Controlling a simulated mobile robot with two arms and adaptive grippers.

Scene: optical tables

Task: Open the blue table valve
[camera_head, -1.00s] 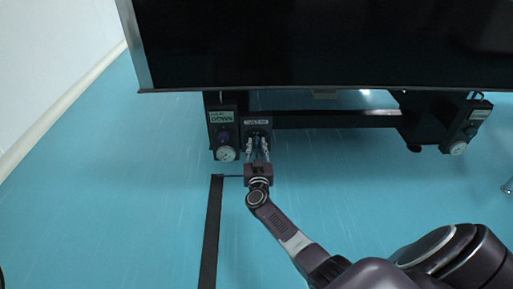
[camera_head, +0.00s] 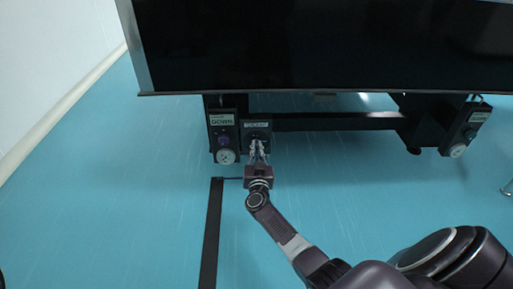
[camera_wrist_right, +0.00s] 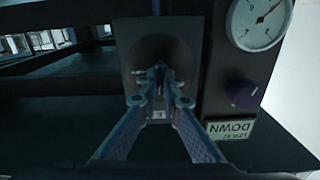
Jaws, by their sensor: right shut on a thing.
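The valve panel (camera_head: 257,127) is a dark plate with a small label, under the front edge of the table (camera_head: 300,50). My right gripper (camera_head: 256,147) reaches up to this panel from below, its fingers close together. In the right wrist view the fingertips (camera_wrist_right: 160,80) meet at the middle of the grey panel (camera_wrist_right: 130,50), shut on the valve's small handle. The fingers mostly hide the handle, and I cannot tell its colour. My left gripper is not in view.
Left of the valve panel is a panel marked DOWN (camera_head: 222,120) with a purple knob (camera_wrist_right: 243,93) and a white gauge (camera_head: 226,156). Another gauge panel (camera_head: 467,130) hangs at the right table leg. A black strip (camera_head: 212,235) lies on the clear blue floor.

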